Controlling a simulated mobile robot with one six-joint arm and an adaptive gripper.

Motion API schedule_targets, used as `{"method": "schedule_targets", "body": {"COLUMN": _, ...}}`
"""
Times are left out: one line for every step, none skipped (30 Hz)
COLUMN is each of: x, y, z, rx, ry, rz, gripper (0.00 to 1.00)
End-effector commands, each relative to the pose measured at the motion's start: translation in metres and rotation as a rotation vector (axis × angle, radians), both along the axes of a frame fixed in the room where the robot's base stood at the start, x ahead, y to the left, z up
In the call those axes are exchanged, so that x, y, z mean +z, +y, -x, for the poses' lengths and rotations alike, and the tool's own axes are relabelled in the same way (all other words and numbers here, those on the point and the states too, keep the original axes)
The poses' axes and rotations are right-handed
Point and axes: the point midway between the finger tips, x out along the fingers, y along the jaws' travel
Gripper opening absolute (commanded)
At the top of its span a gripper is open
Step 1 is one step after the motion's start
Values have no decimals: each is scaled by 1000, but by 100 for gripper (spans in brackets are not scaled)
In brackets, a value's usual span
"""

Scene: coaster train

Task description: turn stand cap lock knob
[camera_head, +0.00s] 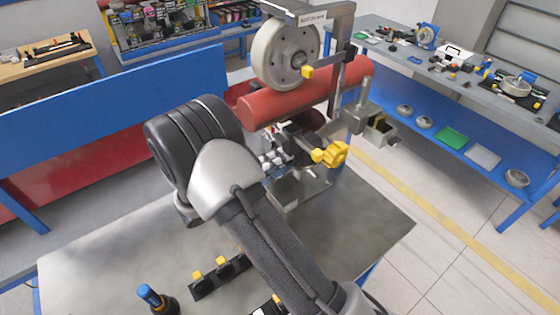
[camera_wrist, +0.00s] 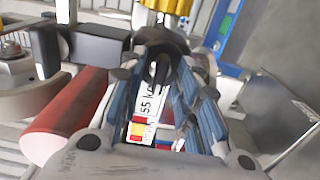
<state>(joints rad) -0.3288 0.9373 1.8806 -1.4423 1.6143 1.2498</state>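A yellow lobed knob (camera_head: 335,154) sticks out from the stand below the right part of the red cylinder (camera_head: 285,95). A yellow knob (camera_wrist: 167,5) also shows at the top edge of the wrist view, partly cut off. A smaller yellow knob (camera_head: 307,72) sits by the wheel. I cannot tell which one is the cap lock knob. My gripper (camera_wrist: 163,72) has its blue-grey fingers apart, with a dark part and a white label visible between them. The yellow knob is beyond the fingertips, not between them. In the head view my arm hides most of the gripper.
A large grey wheel (camera_head: 285,55) hangs in a metal bracket above the red cylinder. The grey table (camera_head: 350,235) is clear at its right; a black strip with yellow-topped pieces (camera_head: 220,273) and a blue-capped item (camera_head: 152,296) lie in front. Blue benches stand behind and right.

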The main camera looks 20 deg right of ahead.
Motion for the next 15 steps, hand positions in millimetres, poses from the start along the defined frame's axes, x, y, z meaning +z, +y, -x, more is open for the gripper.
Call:
{"method": "schedule_targets", "body": {"x": 0, "y": -1, "z": 0, "rx": 0, "ry": 0, "rz": 0, "gripper": 30}}
{"method": "schedule_targets", "body": {"x": 0, "y": -2, "z": 0, "rx": 0, "ry": 0, "rz": 0, "gripper": 30}}
{"method": "schedule_targets", "body": {"x": 0, "y": -2, "z": 0, "rx": 0, "ry": 0, "rz": 0, "gripper": 30}}
{"method": "schedule_targets", "body": {"x": 0, "y": -2, "z": 0, "rx": 0, "ry": 0, "rz": 0, "gripper": 30}}
{"method": "schedule_targets", "body": {"x": 0, "y": -2, "z": 0, "rx": 0, "ry": 0, "rz": 0, "gripper": 30}}
{"method": "schedule_targets", "body": {"x": 0, "y": -2, "z": 0, "rx": 0, "ry": 0, "rz": 0, "gripper": 30}}
{"method": "schedule_targets", "body": {"x": 0, "y": -2, "z": 0, "rx": 0, "ry": 0, "rz": 0, "gripper": 30}}
{"method": "schedule_targets", "body": {"x": 0, "y": -2, "z": 0, "rx": 0, "ry": 0, "rz": 0, "gripper": 30}}
{"method": "schedule_targets", "body": {"x": 0, "y": -2, "z": 0, "rx": 0, "ry": 0, "rz": 0, "gripper": 29}}
{"method": "schedule_targets", "body": {"x": 0, "y": -2, "z": 0, "rx": 0, "ry": 0, "rz": 0, "gripper": 27}}
{"method": "schedule_targets", "body": {"x": 0, "y": -2, "z": 0, "rx": 0, "ry": 0, "rz": 0, "gripper": 25}}
{"method": "schedule_targets", "body": {"x": 0, "y": -2, "z": 0, "rx": 0, "ry": 0, "rz": 0, "gripper": 22}}
{"method": "schedule_targets", "body": {"x": 0, "y": -2, "z": 0, "rx": 0, "ry": 0, "rz": 0, "gripper": 20}}
{"method": "schedule_targets", "body": {"x": 0, "y": -2, "z": 0, "rx": 0, "ry": 0, "rz": 0, "gripper": 18}}
{"method": "schedule_targets", "body": {"x": 0, "y": -2, "z": 0, "rx": 0, "ry": 0, "rz": 0, "gripper": 15}}
